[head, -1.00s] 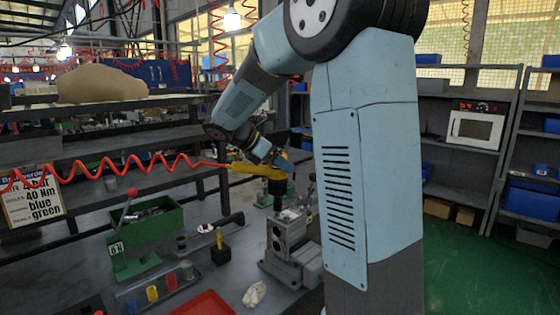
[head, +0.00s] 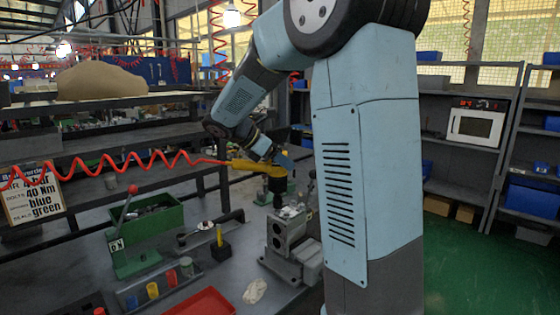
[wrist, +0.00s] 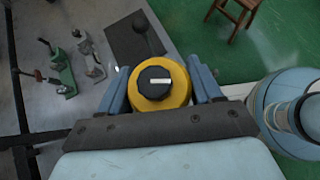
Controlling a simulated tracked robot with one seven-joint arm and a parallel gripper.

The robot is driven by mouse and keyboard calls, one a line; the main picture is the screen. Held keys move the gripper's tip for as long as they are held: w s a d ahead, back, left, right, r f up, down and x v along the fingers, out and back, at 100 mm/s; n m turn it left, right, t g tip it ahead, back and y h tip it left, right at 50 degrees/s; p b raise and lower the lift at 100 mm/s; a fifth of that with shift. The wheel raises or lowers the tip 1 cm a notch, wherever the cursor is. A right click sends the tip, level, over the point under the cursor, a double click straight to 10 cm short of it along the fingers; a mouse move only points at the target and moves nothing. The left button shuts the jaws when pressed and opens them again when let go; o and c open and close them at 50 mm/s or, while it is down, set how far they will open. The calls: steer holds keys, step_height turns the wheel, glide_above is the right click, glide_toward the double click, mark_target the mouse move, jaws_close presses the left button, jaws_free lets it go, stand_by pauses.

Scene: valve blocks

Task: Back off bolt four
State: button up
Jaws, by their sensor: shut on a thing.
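My gripper (wrist: 160,88) is shut on a yellow tool with a black cap (wrist: 153,80), its blue fingers on either side of it in the wrist view. In the head view the yellow tool (head: 243,165) hangs from a red coiled hose, with a dark lower end pointing down. It is above a grey metal valve block (head: 290,230) clamped on the bench. I cannot tell whether the tool's lower end touches the block. Bolt four cannot be made out; the tool and block hide its place.
A green lever press marked with a sign (head: 135,235), a rack of coloured cups (head: 155,288), a red tray (head: 205,303) and a white rag (head: 255,291) lie left of the block. The red hose (head: 100,168) crosses the left side. Shelves stand at right.

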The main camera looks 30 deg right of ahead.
steer(key=shift+f, duration=0.9)
stand_by(1.8)
steer(key=shift+s+f, duration=0.15)
stand_by(3.1)
steer(key=shift+r, duration=0.35)
steer(key=shift+r, duration=3.45)
